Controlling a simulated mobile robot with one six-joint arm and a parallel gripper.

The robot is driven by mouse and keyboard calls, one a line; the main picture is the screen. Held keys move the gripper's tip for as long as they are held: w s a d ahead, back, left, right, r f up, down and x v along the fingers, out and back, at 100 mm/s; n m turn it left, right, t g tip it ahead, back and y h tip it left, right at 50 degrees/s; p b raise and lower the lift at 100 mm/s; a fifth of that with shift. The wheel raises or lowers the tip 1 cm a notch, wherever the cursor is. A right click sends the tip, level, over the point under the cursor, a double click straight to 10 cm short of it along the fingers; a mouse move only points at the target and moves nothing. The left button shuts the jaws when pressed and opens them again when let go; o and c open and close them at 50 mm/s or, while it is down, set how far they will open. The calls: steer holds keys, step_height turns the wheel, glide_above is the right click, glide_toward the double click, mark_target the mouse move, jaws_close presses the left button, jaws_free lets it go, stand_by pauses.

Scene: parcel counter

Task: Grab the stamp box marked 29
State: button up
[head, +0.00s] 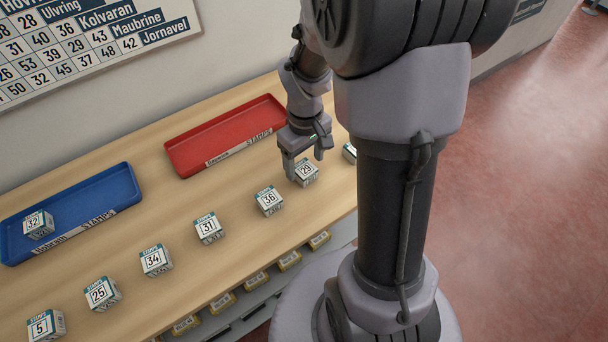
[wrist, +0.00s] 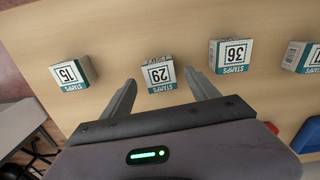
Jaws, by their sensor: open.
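The stamp box marked 29 (head: 306,172) is a small white and teal cube on the wooden counter, right of the box marked 36. In the wrist view the box marked 29 (wrist: 159,75) lies just ahead of the gap between my fingers, its number upside down. My gripper (head: 304,166) is open and empty beside the box in the head view. In the wrist view my gripper (wrist: 164,90) has its two fingers spread on either side of the box's near end. I cannot tell how high the fingertips are above the counter.
Box 36 (wrist: 233,55) and box 15 (wrist: 74,73) flank box 29. Boxes 31 (head: 209,228), 34 (head: 156,260), 25 (head: 102,293) and 5 (head: 46,325) continue the row. Behind are an empty red tray (head: 182,166) and a blue tray (head: 128,178) holding box 32 (head: 38,224).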

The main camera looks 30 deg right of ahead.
mark_target(305, 168)
step_height(305, 168, down, 3)
steer(key=shift+f+b, duration=0.15)
steer(key=shift+b, duration=0.35)
steer(key=shift+r, duration=0.2)
steer(key=shift+c, duration=0.2)
steer(key=c, duration=1.4)
steer(key=shift+c, duration=0.2)
